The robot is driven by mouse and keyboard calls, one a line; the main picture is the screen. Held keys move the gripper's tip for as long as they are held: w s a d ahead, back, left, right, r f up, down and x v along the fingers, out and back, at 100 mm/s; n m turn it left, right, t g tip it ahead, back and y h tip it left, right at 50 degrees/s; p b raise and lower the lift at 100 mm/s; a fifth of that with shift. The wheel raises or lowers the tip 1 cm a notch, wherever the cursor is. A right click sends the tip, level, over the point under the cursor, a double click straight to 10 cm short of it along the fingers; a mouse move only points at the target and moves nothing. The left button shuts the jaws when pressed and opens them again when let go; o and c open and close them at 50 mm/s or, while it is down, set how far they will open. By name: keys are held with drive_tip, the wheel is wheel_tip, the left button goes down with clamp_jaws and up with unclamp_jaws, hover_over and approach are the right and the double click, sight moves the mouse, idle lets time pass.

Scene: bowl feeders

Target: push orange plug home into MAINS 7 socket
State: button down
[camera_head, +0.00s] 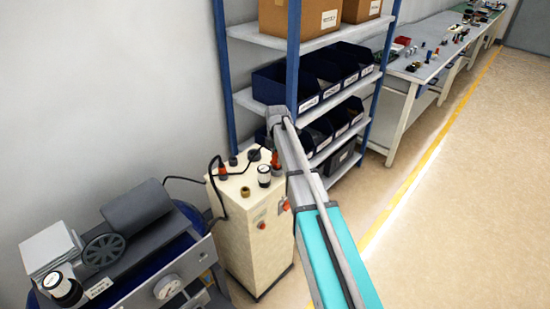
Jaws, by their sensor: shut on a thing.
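A cream cabinet (252,225) stands left of my arm, with several fittings on its top. My gripper (275,147) is small and dark at the arm's far end, over the cabinet's back right corner. It is shut on an orange plug (276,161), which looks upright at the cabinet top. A black cable runs left from near it. Another orange plug (222,172) stands at the top's left edge. The MAINS 7 label cannot be read, and my arm partly covers this corner. I cannot tell how deep the held plug sits.
A grey machine with a flywheel (104,249) stands at the lower left. A blue-post shelf (292,65) with dark bins (300,87) rises close behind the gripper. A black-and-white round fitting (264,175) stands near the held plug. The floor (455,200) at right is clear.

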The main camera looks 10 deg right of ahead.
drive_tip(key=shift+f+b, duration=0.85)
drive_tip(key=shift+f, duration=0.05)
idle(0.6)
drive_tip(key=shift+c, duration=0.8)
unclamp_jaws()
drive_tip(key=shift+o, duration=0.2)
drive_tip(key=shift+o, duration=0.6)
drive_tip(key=shift+r, duration=0.2)
drive_tip(key=shift+w+r+p, duration=0.1)
drive_tip(key=shift+r+p, duration=3.4)
drive_tip(key=shift+p, duration=0.15)
